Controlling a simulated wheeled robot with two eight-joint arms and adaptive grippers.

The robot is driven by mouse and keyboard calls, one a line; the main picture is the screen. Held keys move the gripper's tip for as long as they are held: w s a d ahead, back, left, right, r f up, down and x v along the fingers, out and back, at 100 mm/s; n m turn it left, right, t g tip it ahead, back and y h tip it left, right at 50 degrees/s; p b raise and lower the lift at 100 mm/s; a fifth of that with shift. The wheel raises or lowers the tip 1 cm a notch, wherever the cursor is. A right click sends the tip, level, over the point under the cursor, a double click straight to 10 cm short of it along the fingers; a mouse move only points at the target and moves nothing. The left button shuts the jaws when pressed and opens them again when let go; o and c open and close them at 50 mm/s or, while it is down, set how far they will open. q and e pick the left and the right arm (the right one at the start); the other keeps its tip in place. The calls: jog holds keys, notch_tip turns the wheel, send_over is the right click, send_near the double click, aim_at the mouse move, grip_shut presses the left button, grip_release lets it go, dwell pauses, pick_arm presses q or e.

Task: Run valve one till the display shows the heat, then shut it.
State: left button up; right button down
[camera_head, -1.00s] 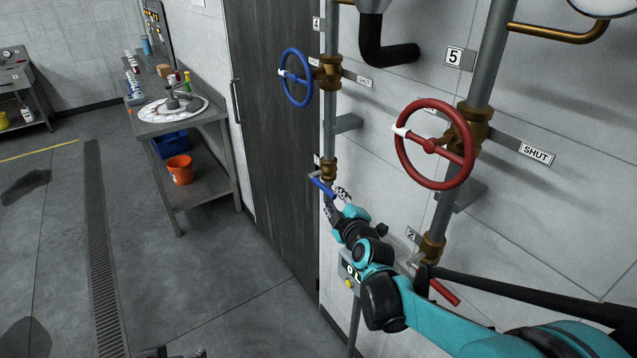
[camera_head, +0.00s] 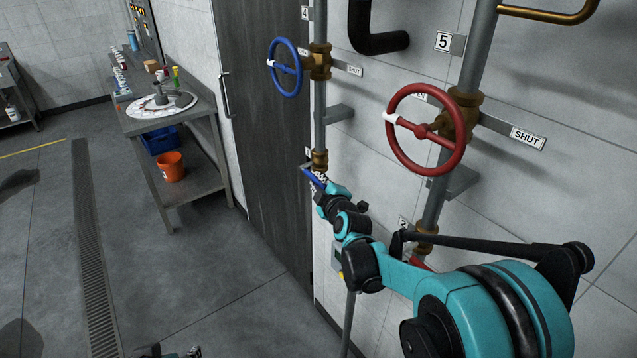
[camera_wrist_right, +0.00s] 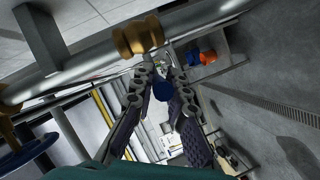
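The blue lever (camera_head: 315,178) of the small brass valve (camera_head: 319,160) sits low on the left pipe; the tag beside it is mostly cut off from view. My right gripper (camera_head: 320,183) is at this lever. In the right wrist view the lever's blue end (camera_wrist_right: 162,91) lies between the two fingers of my right gripper (camera_wrist_right: 162,76); whether they press on it is unclear. A small display box (camera_head: 337,256) on the wall is mostly hidden behind my right arm, and its reading cannot be seen. A bit of my left gripper (camera_head: 190,353) shows at the bottom edge.
A red handwheel (camera_head: 425,130) and a blue handwheel (camera_head: 285,67) stand out from the wall pipes. A red lever (camera_head: 421,264) is partly behind my right arm. A steel bench (camera_head: 190,125) stands back left; the floor before it is clear.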

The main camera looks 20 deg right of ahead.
aim_at(311, 174)
jog(key=shift+r+p, duration=0.3)
jog(key=shift+p, duration=0.25)
jog(key=r+g+p, duration=0.1)
jog(key=g+p, duration=0.1)
jog(key=p, duration=0.1)
jog(key=w+r+n+g+p, duration=0.1)
jog(key=r+g+p, duration=0.1)
jog(key=p, duration=0.1)
jog(key=r+g+h+p, duration=0.1)
jog(key=r+g+p, duration=0.1)
jog(key=p, duration=0.2)
jog(key=shift+w+a+r+n+g, duration=0.15)
jog(key=shift+w+a+n+g, duration=0.15)
jog(key=shift+w+a+g, duration=0.1)
jog(key=shift+w+a+r+n+g+h+p, duration=0.15)
jog(key=shift+w+r+g+h+p, duration=0.2)
jog(key=shift+g+p, duration=0.45)
jog(key=shift+w+a+r+n+g+h+p, duration=0.15)
jog(key=shift+w+r+g+h+p, duration=0.2)
jog(key=shift+g+p, duration=0.4)
jog(key=shift+w+d, duration=0.1)
jog(key=shift+w, duration=0.05)
jog(key=c, duration=1.5)
grip_release()
